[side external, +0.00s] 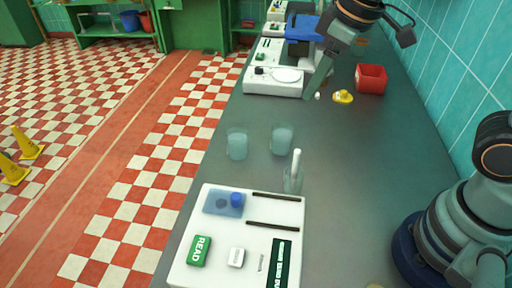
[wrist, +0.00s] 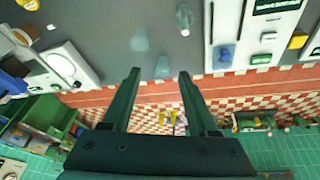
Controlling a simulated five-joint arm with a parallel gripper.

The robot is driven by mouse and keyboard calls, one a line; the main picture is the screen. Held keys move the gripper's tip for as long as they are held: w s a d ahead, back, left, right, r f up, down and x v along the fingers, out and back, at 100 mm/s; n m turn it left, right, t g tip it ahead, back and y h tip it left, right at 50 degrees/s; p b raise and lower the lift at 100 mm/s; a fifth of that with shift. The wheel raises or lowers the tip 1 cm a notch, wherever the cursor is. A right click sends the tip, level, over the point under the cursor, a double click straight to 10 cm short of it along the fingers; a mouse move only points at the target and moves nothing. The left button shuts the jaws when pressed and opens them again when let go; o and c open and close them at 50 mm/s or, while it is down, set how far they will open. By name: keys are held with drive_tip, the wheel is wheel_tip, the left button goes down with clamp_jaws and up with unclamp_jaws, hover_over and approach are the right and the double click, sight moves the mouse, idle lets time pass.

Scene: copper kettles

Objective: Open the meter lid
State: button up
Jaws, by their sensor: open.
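The white meter (side external: 208,270) stands on the counter at the bottom of the side external view, with a green READ button (side external: 199,250). Its blue see-through lid (side external: 214,207) lies flat on top, with a blue knob (side external: 237,199) at its right side. A dark round spot shows through the lid. In the wrist view the meter (wrist: 226,22) is at upper right, with the blue lid part (wrist: 226,53) small. My gripper (side external: 311,92) is far up the counter from the meter, near the white stirrer. In the wrist view my gripper (wrist: 159,74) is open and empty.
Two clear beakers (side external: 236,144) (side external: 281,140) and a holder with a white stick (side external: 295,172) stand just behind the meter. A white stirrer (side external: 273,82), a yellow object (side external: 343,97) and a red bin (side external: 370,78) are near my gripper. The counter's middle right is clear.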

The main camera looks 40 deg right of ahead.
drive_tip(key=w+a+f+n+g, duration=0.1)
drive_tip(key=a+f+n+g, duration=0.3)
drive_tip(key=a, duration=0.6)
drive_tip(key=n+h, duration=0.1)
drive_tip(key=n, duration=0.4)
approach(236, 196)
drive_tip(key=shift+t, duration=0.3)
drive_tip(key=f, duration=0.9)
drive_tip(key=shift+s, duration=0.25)
clamp_jaws()
drive_tip(key=shift+a, duration=0.1)
